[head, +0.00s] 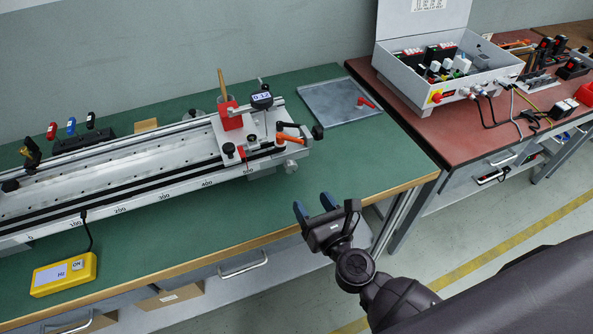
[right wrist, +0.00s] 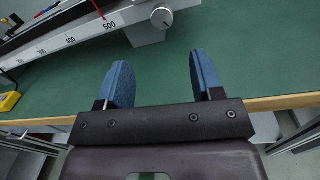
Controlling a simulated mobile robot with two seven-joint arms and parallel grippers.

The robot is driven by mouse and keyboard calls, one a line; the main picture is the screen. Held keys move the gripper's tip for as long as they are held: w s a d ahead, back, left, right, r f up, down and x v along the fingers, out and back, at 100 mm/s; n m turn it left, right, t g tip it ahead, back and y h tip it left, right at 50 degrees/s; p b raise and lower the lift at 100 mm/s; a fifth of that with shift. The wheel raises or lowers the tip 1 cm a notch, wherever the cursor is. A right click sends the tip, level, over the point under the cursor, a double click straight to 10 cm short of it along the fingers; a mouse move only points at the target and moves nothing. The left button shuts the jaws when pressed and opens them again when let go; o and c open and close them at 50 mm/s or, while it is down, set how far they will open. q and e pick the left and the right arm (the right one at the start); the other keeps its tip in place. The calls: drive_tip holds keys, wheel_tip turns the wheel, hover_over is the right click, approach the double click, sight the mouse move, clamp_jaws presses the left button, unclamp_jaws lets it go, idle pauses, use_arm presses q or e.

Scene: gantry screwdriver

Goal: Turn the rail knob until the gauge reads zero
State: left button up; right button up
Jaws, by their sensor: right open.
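A long metal rail (head: 140,184) with a printed scale lies on the green bench. A carriage (head: 226,135) sits near its right end. A small gauge display (head: 262,97) on the carriage shows digits too small to read surely. A silver round knob (head: 291,165) sticks out at the rail's front right; it also shows in the right wrist view (right wrist: 162,18). A black knob (head: 318,132) is at the rail's right end. My right gripper (head: 314,207) is open and empty by the bench's front edge, apart from the knobs; its blue fingers show in the wrist view (right wrist: 160,75). My left gripper is not in view.
Orange-red lever (head: 290,139) and black handles stand on the carriage. A yellow box (head: 64,274) is cabled to the rail. A grey tray (head: 340,104) lies behind. A red-topped bench (head: 440,118) carries an open electrical box (head: 450,75). Green bench (head: 380,150) is clear at right.

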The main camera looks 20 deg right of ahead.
sight(292, 169)
drive_tip(key=shift+m, duration=0.8)
drive_tip(key=w, duration=0.6)
drive_tip(key=w+p, duration=0.1)
drive_tip(key=w, duration=0.3)
drive_tip(key=shift+a, duration=0.4)
drive_tip(key=shift+w, duration=0.45)
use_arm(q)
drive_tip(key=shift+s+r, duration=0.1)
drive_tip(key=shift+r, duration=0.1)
use_arm(e)
drive_tip(key=c, duration=0.9)
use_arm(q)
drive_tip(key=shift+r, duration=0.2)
use_arm(e)
drive_tip(key=shift+r+n, duration=0.1)
drive_tip(key=shift+n, duration=0.2)
